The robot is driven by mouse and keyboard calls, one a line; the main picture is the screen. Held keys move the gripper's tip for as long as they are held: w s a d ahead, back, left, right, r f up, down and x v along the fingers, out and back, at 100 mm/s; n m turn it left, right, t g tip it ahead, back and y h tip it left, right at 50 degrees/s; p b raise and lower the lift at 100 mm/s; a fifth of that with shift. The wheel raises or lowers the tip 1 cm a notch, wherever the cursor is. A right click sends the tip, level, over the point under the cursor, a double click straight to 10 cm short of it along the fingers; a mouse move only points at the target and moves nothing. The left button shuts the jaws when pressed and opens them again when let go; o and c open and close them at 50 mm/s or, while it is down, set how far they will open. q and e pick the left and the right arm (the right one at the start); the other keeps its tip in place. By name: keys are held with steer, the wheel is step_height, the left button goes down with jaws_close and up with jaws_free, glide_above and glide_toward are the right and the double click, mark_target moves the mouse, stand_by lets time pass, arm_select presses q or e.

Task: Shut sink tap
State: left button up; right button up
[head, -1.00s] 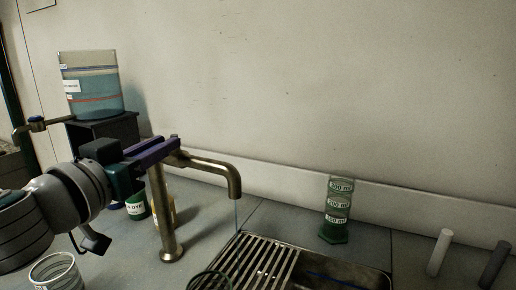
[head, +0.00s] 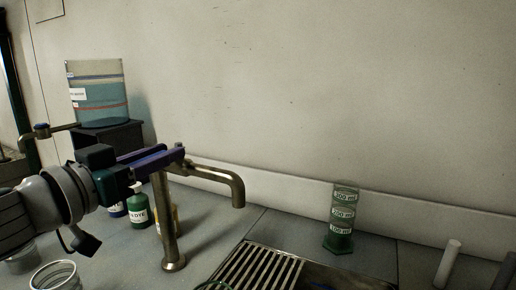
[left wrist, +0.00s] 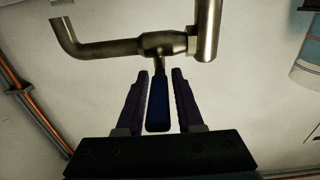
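The sink tap (head: 169,225) is a brass-coloured post with a spout bending over to the right. It also shows in the left wrist view (left wrist: 115,47), with its spout end at the left. Its blue lever handle (left wrist: 158,103) points towards my left gripper (left wrist: 160,78). The gripper's two dark purple fingers stand on either side of the handle, with narrow gaps visible, so it looks open around it. In the head view the left gripper (head: 180,153) is at the top of the tap post and hides the handle. My right gripper is in neither view.
A ribbed metal drainer (head: 262,270) and sink lie right of the tap. A green-based measuring cylinder (head: 342,220) stands behind. Dye bottles (head: 139,207) stand behind my left arm. A layered tank (head: 98,95) with another tap (head: 42,131) is at left. A clear beaker (head: 57,275) is in front.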

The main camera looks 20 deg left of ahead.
arm_select(q)
steer(key=shift+o, duration=1.2)
steer(key=s, duration=1)
steer(key=shift+b, duration=0.35)
steer(key=shift+a, duration=0.1)
